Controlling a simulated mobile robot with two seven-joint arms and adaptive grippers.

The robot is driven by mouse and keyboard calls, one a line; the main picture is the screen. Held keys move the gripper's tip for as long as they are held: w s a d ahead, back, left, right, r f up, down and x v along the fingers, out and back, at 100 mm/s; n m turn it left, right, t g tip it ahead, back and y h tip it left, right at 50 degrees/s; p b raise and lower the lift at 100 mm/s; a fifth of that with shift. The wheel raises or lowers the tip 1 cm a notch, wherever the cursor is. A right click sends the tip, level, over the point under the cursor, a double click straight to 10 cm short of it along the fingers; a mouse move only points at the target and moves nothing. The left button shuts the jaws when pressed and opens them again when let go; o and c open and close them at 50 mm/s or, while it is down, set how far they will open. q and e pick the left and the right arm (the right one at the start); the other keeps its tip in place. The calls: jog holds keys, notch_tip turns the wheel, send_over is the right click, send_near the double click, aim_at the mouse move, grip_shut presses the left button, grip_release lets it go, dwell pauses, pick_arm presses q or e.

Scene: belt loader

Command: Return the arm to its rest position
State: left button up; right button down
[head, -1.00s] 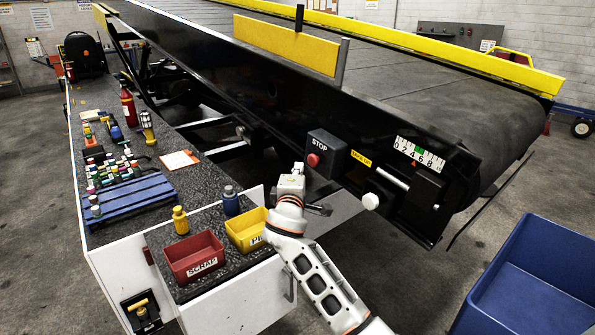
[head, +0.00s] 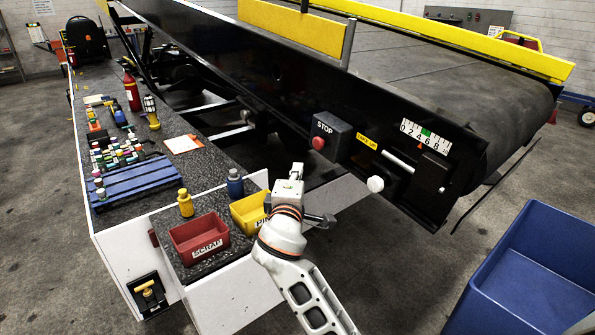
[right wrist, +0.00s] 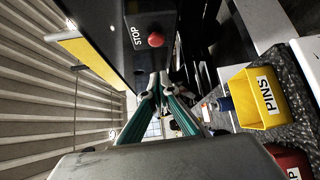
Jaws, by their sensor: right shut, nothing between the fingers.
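My right arm comes up from the bottom of the head view, and its gripper (head: 297,170) is in front of the belt loader's side, to the right of the yellow bin. In the right wrist view the gripper's two fingers (right wrist: 156,82) come together at the tips with nothing between them. The red stop button (head: 318,143) on its black box is just beyond and to the right of the gripper, apart from it. The stop button also shows in the right wrist view (right wrist: 156,40). My left gripper is not in view.
A red SCRAP bin (head: 199,239) and a yellow PINS bin (head: 248,212) stand on the workbench, near a yellow bottle (head: 185,203) and a blue bottle (head: 235,184). A white knob (head: 375,184) sticks out of the loader. A blue tub (head: 522,275) stands at the right on open floor.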

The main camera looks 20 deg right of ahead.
jog(key=s+a+f+m+g+y, duration=0.1)
jog(key=s+f+y, duration=0.3)
jog(key=f, duration=0.8)
jog(key=s+f+m+g+y, duration=0.15)
jog(key=s+f, duration=0.35)
jog(key=f, duration=0.7)
jog(key=s+f+m+g+y, duration=0.1)
jog(key=s+f+m, duration=0.1)
jog(key=s+f, duration=0.3)
jog(key=s+f+m+g+y, duration=0.1)
jog(key=s+f, duration=0.4)
jog(key=s, duration=0.6)
jog(key=s+f+m+g+y, duration=0.1)
jog(key=s+f+m+y, duration=0.2)
jog(key=s+f, duration=0.2)
jog(key=s, duration=0.3)
jog(key=shift+s+a+f, duration=0.15)
jog(key=shift+a, duration=0.1)
